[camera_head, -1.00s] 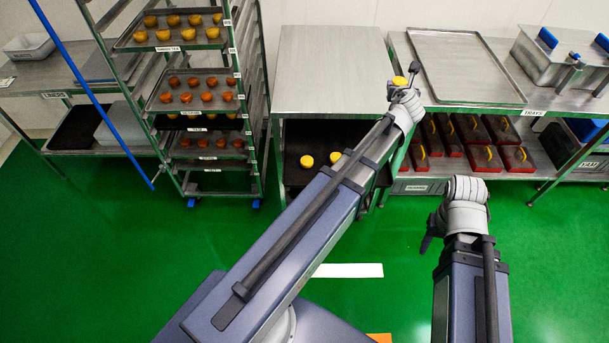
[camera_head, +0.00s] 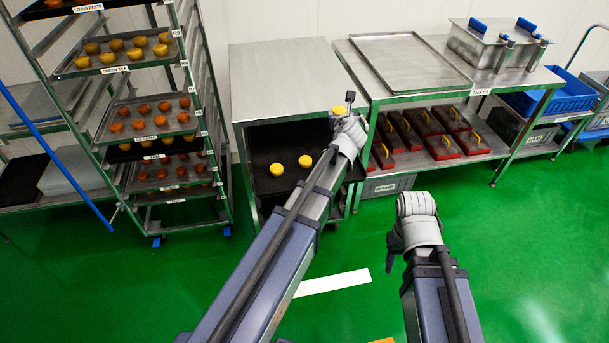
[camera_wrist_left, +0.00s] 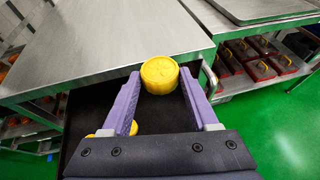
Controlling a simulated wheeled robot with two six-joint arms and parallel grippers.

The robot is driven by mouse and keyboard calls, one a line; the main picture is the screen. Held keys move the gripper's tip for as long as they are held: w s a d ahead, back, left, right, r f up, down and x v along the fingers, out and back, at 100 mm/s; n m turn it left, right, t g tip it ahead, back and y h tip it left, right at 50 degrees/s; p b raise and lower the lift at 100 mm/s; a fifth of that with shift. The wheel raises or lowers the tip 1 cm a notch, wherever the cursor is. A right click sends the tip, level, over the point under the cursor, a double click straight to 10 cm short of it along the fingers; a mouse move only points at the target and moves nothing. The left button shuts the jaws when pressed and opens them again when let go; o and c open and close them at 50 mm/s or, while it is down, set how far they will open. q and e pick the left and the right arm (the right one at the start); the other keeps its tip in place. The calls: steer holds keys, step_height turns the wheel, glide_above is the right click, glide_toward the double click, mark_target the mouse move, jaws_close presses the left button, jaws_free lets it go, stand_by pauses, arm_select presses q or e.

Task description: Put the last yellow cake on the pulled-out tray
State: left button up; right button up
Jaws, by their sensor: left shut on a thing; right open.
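My left gripper (camera_head: 343,106) is shut on a yellow cake (camera_head: 338,110), held up near the right front corner of the steel table. The left wrist view shows this round cake (camera_wrist_left: 160,75) between the fingertips, with the dark tray below. The dark tray (camera_head: 270,190) lies under the tabletop, its front part exposed. Two yellow cakes, a left one (camera_head: 276,169) and a right one (camera_head: 305,161), sit apart on it. Part of a cake (camera_wrist_left: 105,133) on the tray shows behind the left finger. My right gripper (camera_head: 392,255) is open and empty over the floor, right of the tray.
The steel tabletop (camera_head: 285,80) is bare. A rack on the left carries trays of cakes, including a tray of yellow ones (camera_head: 105,70). On the right, a table holds an empty tray (camera_head: 408,62) above several red boxes (camera_head: 443,147).

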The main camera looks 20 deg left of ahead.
arm_select(q)
steer(key=f+b, duration=0.5)
steer(key=f, duration=0.1)
steer(key=f+b, duration=1.1)
steer(key=f, duration=0.1)
steer(key=shift+w+d+f, duration=0.2)
steer(key=shift+d+f, duration=0.1)
step_height(320, 180, down, 4)
steer(key=b, duration=0.4)
steer(key=shift+r, duration=0.15)
steer(key=o, duration=1.3)
steer(key=shift+o, duration=0.2)
